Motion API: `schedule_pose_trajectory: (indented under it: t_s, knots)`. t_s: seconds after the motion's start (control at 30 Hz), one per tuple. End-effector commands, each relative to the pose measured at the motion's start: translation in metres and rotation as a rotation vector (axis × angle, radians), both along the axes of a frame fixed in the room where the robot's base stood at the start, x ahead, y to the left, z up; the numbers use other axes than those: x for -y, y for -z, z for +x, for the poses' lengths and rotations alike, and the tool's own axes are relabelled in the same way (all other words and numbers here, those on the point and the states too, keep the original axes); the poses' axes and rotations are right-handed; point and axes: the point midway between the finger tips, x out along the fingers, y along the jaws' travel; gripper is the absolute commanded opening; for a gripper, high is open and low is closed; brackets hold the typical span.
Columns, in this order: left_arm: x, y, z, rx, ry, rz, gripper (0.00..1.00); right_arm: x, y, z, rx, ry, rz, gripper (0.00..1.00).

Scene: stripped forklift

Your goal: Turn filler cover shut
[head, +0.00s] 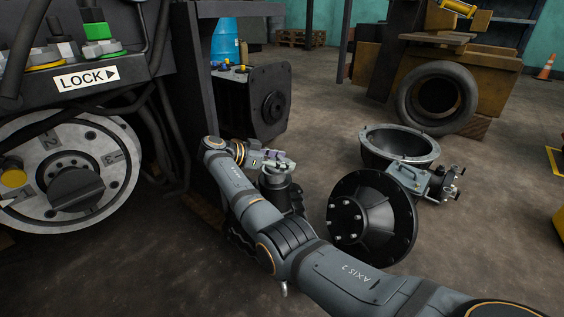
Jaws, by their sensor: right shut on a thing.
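My right arm reaches in from the bottom right, and its gripper (273,161) is at the top of a dark upright cylinder standing beside the forklift. The gripper is shut on the dark round top of this cylinder, which I take to be the filler cover (272,179). The fingers hide much of the cover, so I cannot tell its turn angle or whether it is seated. The lower part of the cylinder is partly behind my arm. My left gripper is not in view.
A forklift panel with a LOCK label (86,78) and a numbered round dial (62,168) stands at left. A black box-shaped unit (262,100) is behind the gripper. A black flanged cone (372,218) and an open housing (399,148) lie at right. A tyre (437,97) stands farther back.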

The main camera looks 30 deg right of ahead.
Motion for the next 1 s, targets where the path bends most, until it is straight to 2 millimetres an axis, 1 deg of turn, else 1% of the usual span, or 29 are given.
schedule_pose_trajectory:
  t_s: [0.27,0.3,0.47,0.73,0.8,0.87,1.0]
  knots:
    - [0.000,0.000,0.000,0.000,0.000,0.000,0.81,0.000,0.001,-0.001,-0.002,0.001,0.001,0.00]
    - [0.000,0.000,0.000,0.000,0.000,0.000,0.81,0.000,0.001,-0.001,-0.002,0.001,0.001,0.58]
    - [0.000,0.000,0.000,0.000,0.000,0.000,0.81,0.000,0.001,0.000,-0.002,0.001,0.001,0.79]
    - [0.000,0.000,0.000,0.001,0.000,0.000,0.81,0.000,0.000,0.000,-0.001,0.001,0.000,0.79]
    - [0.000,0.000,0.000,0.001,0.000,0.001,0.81,-0.003,-0.001,0.000,-0.001,0.000,0.001,0.79]
    - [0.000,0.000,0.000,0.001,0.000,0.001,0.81,-0.009,-0.003,0.001,-0.001,0.000,0.001,0.79]
    - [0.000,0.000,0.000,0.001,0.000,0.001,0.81,-0.034,-0.015,0.003,-0.001,-0.003,0.002,0.79]
